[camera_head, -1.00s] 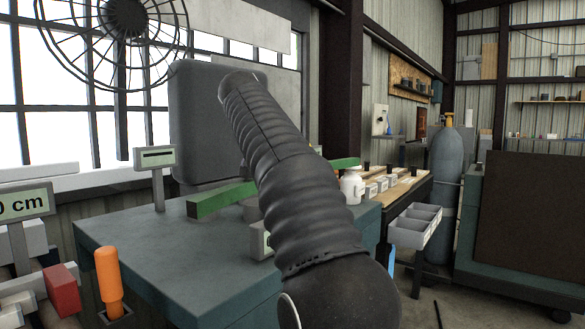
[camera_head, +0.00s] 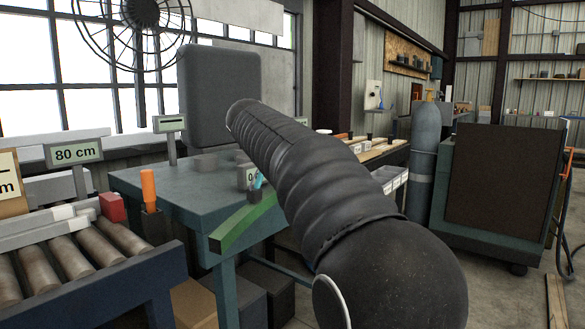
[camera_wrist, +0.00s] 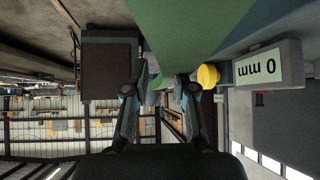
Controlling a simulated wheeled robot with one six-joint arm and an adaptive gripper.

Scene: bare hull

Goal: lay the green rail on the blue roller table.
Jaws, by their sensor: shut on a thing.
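The green rail (camera_head: 238,226) is a long bar in my gripper, held level with and in front of the teal bench's near edge in the head view. My arm hides its right end. In the wrist view the rail (camera_wrist: 190,28) fills the top middle, at the fingertips of my gripper (camera_wrist: 163,85). In the head view only a bluish bit of the gripper (camera_head: 259,182) shows beside my arm. The blue roller table (camera_head: 140,285) is at the lower left, with several brown rollers and a dark blue frame, apart from the rail.
The teal bench (camera_head: 180,197) stands behind the rail. An orange-handled tool (camera_head: 148,187), a red block (camera_head: 112,207) and grey bars (camera_head: 40,229) are at the roller table's far side, by an 80 cm sign (camera_head: 78,152). Boxes (camera_head: 195,302) sit under the bench.

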